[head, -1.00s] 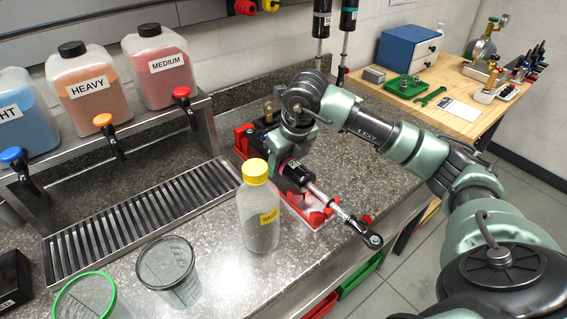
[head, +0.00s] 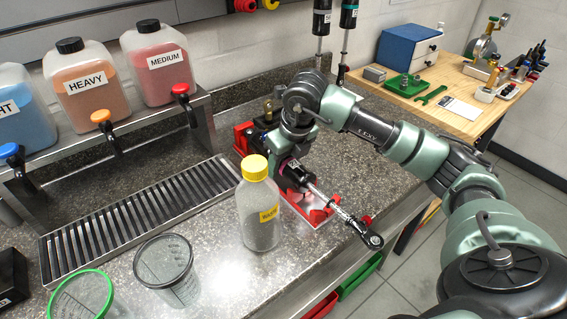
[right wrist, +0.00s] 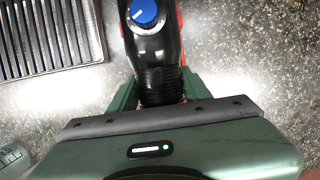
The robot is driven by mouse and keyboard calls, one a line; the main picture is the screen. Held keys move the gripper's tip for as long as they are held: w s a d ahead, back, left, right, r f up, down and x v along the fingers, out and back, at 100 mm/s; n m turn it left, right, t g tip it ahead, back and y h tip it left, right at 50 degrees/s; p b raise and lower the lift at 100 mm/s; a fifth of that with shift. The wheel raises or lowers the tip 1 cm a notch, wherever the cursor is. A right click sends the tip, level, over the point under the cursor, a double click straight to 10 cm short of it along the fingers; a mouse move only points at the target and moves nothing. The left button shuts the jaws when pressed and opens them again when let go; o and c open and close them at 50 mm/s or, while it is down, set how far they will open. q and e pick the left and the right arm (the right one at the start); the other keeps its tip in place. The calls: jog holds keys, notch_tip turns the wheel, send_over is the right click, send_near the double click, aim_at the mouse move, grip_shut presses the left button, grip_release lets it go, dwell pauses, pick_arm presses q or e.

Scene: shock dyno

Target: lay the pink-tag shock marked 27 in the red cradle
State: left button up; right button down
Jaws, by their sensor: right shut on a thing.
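The shock (head: 319,194) has a black body, a pinkish band, a silver shaft and a black rod end. It lies along the red cradle (head: 245,136), whose red supports show at both ends. My right gripper (head: 291,169) is shut on the shock's body from above. The right wrist view shows the black body (right wrist: 158,50) with a blue knob between my green fingers, and red cradle parts beside it. The gripper hides the middle of the cradle, so I cannot tell whether the shock is fully seated. The number 27 is not readable. My left gripper is not in view.
A yellow-capped bottle (head: 258,208) stands just left of the cradle. Clear cups (head: 167,268) stand at the front left. A drip grate (head: 140,212) lies below the fluid jugs (head: 85,90). Two more shocks (head: 322,20) hang at the back. The counter's front edge is close to the rod end.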

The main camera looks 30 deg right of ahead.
jog(key=shift+r, duration=0.15)
jog(key=c, duration=0.6)
grip_release()
jog(key=shift+s+f, duration=0.15)
jog(key=shift+f, duration=0.05)
jog(key=b+v, duration=0.1)
jog(key=v, duration=0.7)
jog(key=shift+r, duration=0.1)
